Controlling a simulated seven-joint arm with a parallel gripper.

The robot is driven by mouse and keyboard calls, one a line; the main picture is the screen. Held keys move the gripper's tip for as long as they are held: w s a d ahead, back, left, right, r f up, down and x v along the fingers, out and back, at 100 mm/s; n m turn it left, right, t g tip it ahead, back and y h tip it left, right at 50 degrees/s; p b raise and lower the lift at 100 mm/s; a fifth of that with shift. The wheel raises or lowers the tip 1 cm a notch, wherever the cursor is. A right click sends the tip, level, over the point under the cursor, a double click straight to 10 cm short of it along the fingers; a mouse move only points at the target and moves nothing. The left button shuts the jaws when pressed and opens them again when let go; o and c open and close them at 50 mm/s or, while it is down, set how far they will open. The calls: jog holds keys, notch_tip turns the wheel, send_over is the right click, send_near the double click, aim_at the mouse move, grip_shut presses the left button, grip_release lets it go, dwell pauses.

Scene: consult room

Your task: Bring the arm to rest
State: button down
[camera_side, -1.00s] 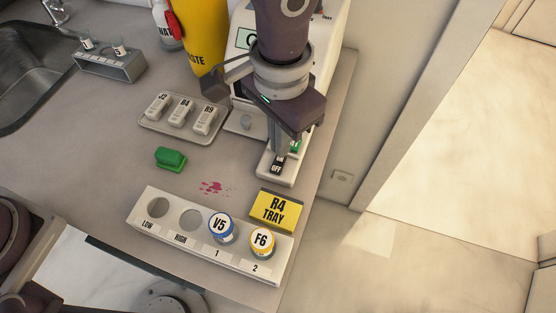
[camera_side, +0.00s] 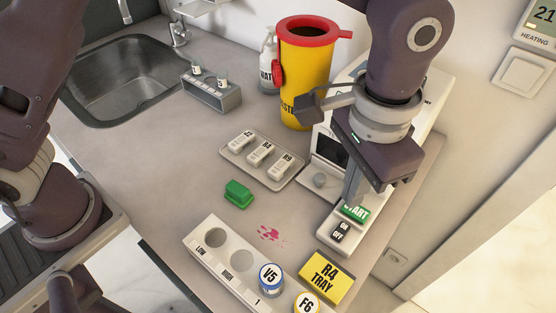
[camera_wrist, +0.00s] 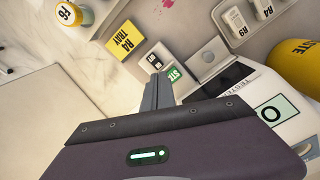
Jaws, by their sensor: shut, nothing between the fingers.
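My gripper (camera_side: 350,200) is shut and empty, pointing down over the front control strip of the white tester. Its fingertips are close to the green START button (camera_side: 357,213), beside the ON/OFF switch (camera_side: 340,231). In the wrist view the closed fingers (camera_wrist: 157,77) partly cover the START button (camera_wrist: 174,73), with the OFF end of the switch (camera_wrist: 152,58) beyond. I cannot tell whether the fingertips touch the button. My wrist hides much of the tester (camera_side: 325,150).
A yellow waste bin (camera_side: 305,75) with a red rim stands close behind my wrist. A tray of labelled white devices (camera_side: 235,150), a green block (camera_side: 238,193), a vial rack (camera_side: 200,250) and the yellow R4 TRAY sign (camera_side: 328,277) are nearby. A sink (camera_side: 130,80) is further left.

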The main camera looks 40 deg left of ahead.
jog(key=s+a+r+n+t+h, duration=0.1)
jog(key=s+a+r+n, duration=0.1)
jog(key=a+r, duration=0.65)
jog(key=s+a+r+n+t, duration=0.15)
jog(key=a+r, duration=0.35)
jog(key=a, duration=0.7)
jog(key=s+a+f+n+t+y, duration=0.1)
jog(key=s+a+f+n+t, duration=0.1)
jog(key=s+a, duration=0.8)
jog(key=shift+s+f+t, duration=0.55)
jog(key=shift+s+f, duration=0.05)
jog(key=shift+s, duration=0.45)
jog(key=shift+n, duration=0.25)
